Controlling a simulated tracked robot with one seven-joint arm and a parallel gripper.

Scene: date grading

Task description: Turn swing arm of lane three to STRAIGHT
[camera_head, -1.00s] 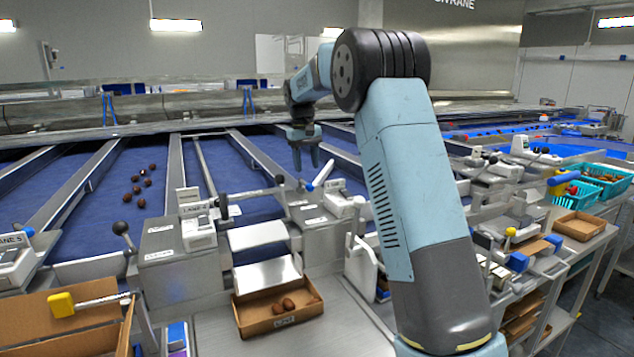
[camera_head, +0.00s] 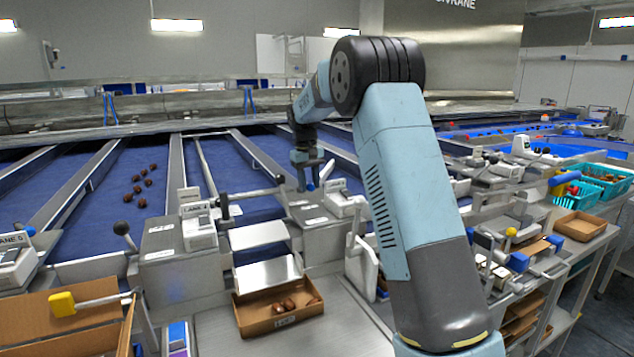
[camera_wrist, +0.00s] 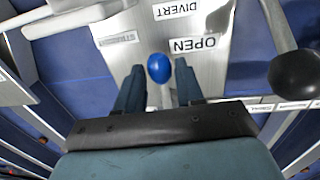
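The swing arm's blue knob (camera_wrist: 159,68) stands on a metal plate (camera_wrist: 215,65) with labels DIVERT (camera_wrist: 177,9) and OPEN (camera_wrist: 193,45), upside down in the wrist view. A fainter grey label (camera_wrist: 118,38), which seems to read STRAIGHT, lies to the left. My gripper (camera_wrist: 159,67) is open, with one finger on each side of the knob and a small gap showing on both sides.
A black ball handle (camera_wrist: 297,74) stands close on the right in the wrist view. The neighbouring lane's box (camera_head: 198,233) is to the left in the head view. A cardboard box (camera_head: 250,325) with dates stands in front. Dates (camera_head: 138,188) lie on a blue belt.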

